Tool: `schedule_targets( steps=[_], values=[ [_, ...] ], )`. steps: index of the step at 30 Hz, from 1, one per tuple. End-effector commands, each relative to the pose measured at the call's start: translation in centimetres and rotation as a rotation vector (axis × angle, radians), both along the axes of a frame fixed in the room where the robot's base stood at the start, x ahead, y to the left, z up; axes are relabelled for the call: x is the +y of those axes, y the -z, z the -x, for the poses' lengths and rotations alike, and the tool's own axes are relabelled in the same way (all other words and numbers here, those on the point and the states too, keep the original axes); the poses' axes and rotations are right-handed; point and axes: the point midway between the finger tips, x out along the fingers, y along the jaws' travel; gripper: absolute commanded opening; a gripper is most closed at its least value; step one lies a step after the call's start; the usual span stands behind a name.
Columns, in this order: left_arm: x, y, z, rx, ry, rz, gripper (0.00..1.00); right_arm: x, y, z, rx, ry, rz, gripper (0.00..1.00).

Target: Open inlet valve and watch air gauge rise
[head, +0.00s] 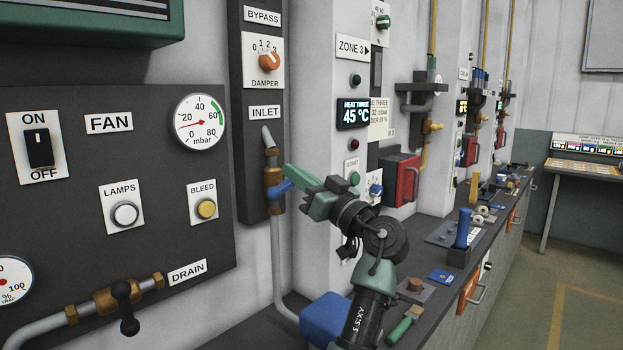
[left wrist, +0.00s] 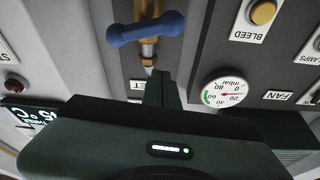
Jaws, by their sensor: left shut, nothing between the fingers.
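The inlet valve (head: 272,178) is a brass fitting on a grey vertical pipe under the INLET label (head: 265,112). Its blue handle (head: 281,188) lies across the pipe, and it also shows in the left wrist view (left wrist: 146,30). The round mbar air gauge (head: 199,122) has its red needle pointing left, between 0 and 20; it also shows upside down in the left wrist view (left wrist: 226,91). My green left gripper (head: 291,171) is shut and empty, close by the handle. In the left wrist view its fingers (left wrist: 161,77) appear apart from the handle. My right gripper is not in view.
The dark panel left of the pipe carries a FAN switch (head: 38,148), LAMPS and BLEED buttons, and a brass drain valve (head: 120,296). An orange damper knob (head: 268,62) sits above INLET. A bench (head: 440,216) with several small parts runs away to the right.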

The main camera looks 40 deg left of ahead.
Motion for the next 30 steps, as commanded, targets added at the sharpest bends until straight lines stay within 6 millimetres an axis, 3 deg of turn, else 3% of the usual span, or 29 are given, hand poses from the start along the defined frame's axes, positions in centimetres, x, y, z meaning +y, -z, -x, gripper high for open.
schedule_targets(
  steps=[3, 6, 12, 23, 26, 30],
  values=[
    [2.3, -1.2, -0.2, 0.0, -0.002, 0.0, 0.0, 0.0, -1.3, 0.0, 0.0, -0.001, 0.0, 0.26],
    [2.2, 0.9, -0.2, 0.007, 0.002, 0.001, 0.0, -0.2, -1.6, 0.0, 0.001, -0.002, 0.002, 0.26],
    [2.2, 2.9, 0.1, 0.003, 0.001, 0.001, 0.0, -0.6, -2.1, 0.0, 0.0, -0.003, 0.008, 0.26],
    [2.1, 3.3, 0.1, 0.002, 0.002, 0.0, 0.0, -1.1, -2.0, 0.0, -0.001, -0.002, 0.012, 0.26],
    [2.1, 3.4, 0.2, 0.0, 0.001, 0.0, 0.0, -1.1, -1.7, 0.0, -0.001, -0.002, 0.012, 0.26],
    [2.1, 4.1, 0.2, -0.003, 0.001, -0.001, 0.0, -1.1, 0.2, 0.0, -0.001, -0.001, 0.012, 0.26]
  ],
)
